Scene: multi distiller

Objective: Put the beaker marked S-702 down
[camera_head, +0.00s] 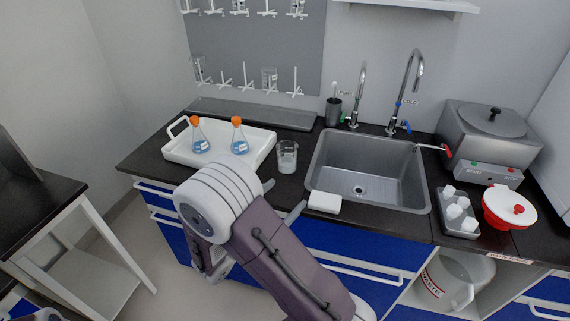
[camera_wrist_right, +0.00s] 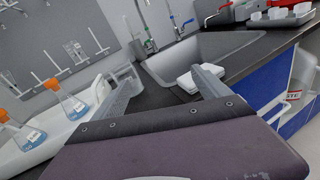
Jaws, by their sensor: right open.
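A clear glass beaker (camera_head: 287,157) stands upright on the dark counter, between the white tray and the sink. Its marking is too small to read. It also shows in the right wrist view (camera_wrist_right: 126,75), partly hidden behind a finger. My right gripper (camera_head: 285,196) is open and empty at the counter's front edge, nearer to me than the beaker. Its two fingers are spread apart in the right wrist view (camera_wrist_right: 165,88), with nothing between them. My left gripper is not in view.
The white tray (camera_head: 178,153) holds two orange-capped flasks (camera_head: 239,139) of blue liquid. The sink (camera_head: 340,172) lies right of the beaker, with a white block (camera_head: 324,201) at its front edge. A grey bath (camera_head: 490,135) stands far right.

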